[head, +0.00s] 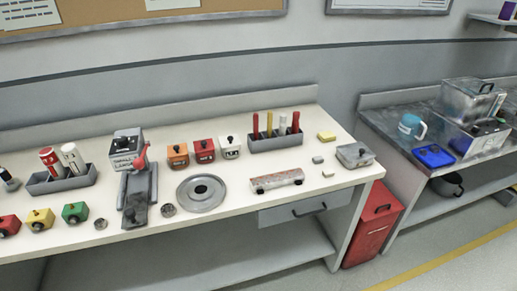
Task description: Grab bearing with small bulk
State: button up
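Two small grey ring-shaped pieces that look like bearings lie near the front edge of the white workbench (245,218). One small bearing (168,209) is just right of the grey press-like device. The other small bearing (101,224) is left of that device and looks slightly smaller, though they are too small to compare surely. A much larger grey round disc with a raised centre (201,192) lies flat to the right of them. My gripper is not in view.
The grey device with a red handle (137,180) stands between the small bearings. Coloured knobbed blocks (75,212) sit at left. A rusty bar-shaped part (277,181) and a rack of coloured sticks (275,138) are at right. A red bin (374,222) stands on the floor.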

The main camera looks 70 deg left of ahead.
aim_at(101, 223)
jog(key=u, duration=3.4)
jog(key=k, duration=0.75)
jog(key=i, duration=0.75)
jog(key=u, duration=0.05)
